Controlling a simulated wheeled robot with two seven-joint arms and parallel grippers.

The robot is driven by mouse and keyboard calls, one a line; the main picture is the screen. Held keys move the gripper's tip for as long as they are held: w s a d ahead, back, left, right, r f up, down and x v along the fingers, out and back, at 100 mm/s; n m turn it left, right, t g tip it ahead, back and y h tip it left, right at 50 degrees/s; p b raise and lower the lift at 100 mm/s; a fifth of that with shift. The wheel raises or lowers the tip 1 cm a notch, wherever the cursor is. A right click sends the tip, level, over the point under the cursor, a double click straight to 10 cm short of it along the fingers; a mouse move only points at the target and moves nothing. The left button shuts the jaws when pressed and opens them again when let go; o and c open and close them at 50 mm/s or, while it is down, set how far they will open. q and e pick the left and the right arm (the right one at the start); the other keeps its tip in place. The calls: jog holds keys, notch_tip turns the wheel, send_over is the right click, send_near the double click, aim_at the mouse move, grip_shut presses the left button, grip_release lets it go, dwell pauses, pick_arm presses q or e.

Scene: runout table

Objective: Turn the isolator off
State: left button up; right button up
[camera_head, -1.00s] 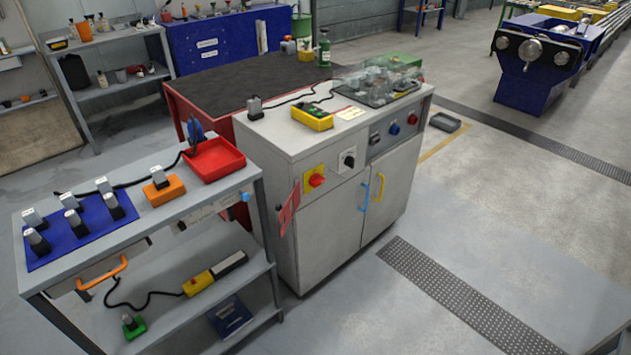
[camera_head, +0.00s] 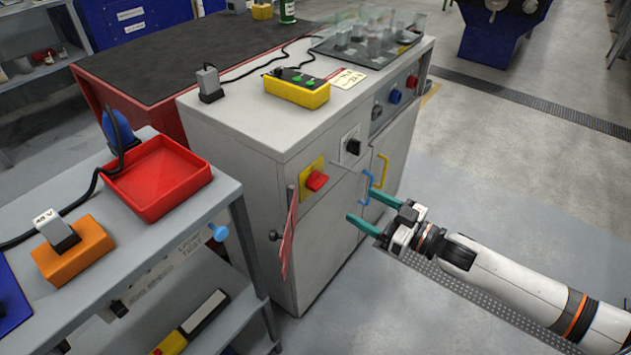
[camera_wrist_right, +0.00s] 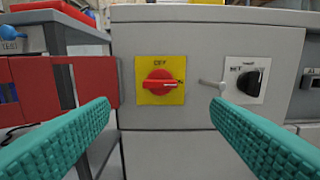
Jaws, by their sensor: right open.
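The isolator is a red rotary handle (camera_head: 317,180) on a yellow plate (camera_head: 305,189), on the front of the grey cabinet (camera_head: 265,215). In the right wrist view the red handle (camera_wrist_right: 159,83) is nearly centred, its bar lying about horizontal, with "OFF" printed above it. My right gripper (camera_head: 360,202) is open and empty, in front of the cabinet to the right of the isolator and apart from it. In the right wrist view its two teal fingers (camera_wrist_right: 162,108) stand either side of the handle, short of it. My left gripper is out of view.
A bench with a red tray (camera_head: 157,180) stands left. Floor in front is clear.

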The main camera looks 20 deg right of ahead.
aim_at(323, 185)
jog(key=x, duration=0.9)
jog(key=shift+w+a+b, duration=0.25)
jog(key=shift+w+b, duration=0.05)
jog(key=shift+w+a, duration=0.45)
jog(key=shift+w, duration=0.1)
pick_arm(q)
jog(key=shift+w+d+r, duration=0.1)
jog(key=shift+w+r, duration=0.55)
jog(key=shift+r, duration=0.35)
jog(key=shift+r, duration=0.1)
pick_arm(e)
jog(key=shift+c, duration=0.2)
jog(key=c, duration=0.9)
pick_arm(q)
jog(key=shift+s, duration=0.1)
pick_arm(e)
jog(key=shift+c, duration=0.2)
